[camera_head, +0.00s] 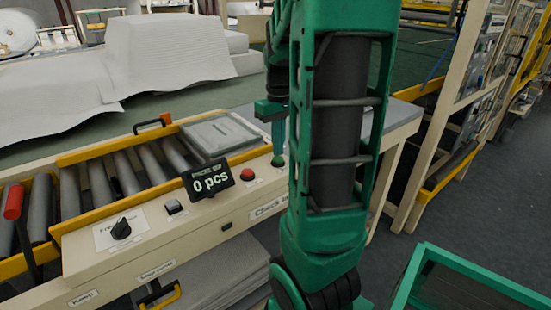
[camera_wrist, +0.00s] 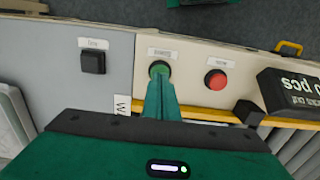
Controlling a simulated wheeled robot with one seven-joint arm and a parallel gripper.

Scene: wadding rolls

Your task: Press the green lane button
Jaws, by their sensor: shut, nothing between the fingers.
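The green button (camera_wrist: 159,69) sits on the beige control panel (camera_wrist: 200,52) in the wrist view, under a small white label. My gripper (camera_wrist: 160,82) is shut and empty, and its fingertips reach the near edge of the green button; I cannot tell whether they press it. In the head view my gripper (camera_head: 278,160) points straight down at the panel. The green button (camera_head: 276,163) is mostly hidden there behind the fingertips. A red button (camera_head: 247,175) stands to its left, and it also shows in the wrist view (camera_wrist: 216,79).
A black display (camera_head: 208,180) reading "0 pcs" stands beside the red button. A black knob (camera_head: 121,229) and a dark square button (camera_head: 174,207) are further left. A roller conveyor (camera_head: 98,182) runs behind. A dark square button (camera_wrist: 93,62) sits on a grey surface.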

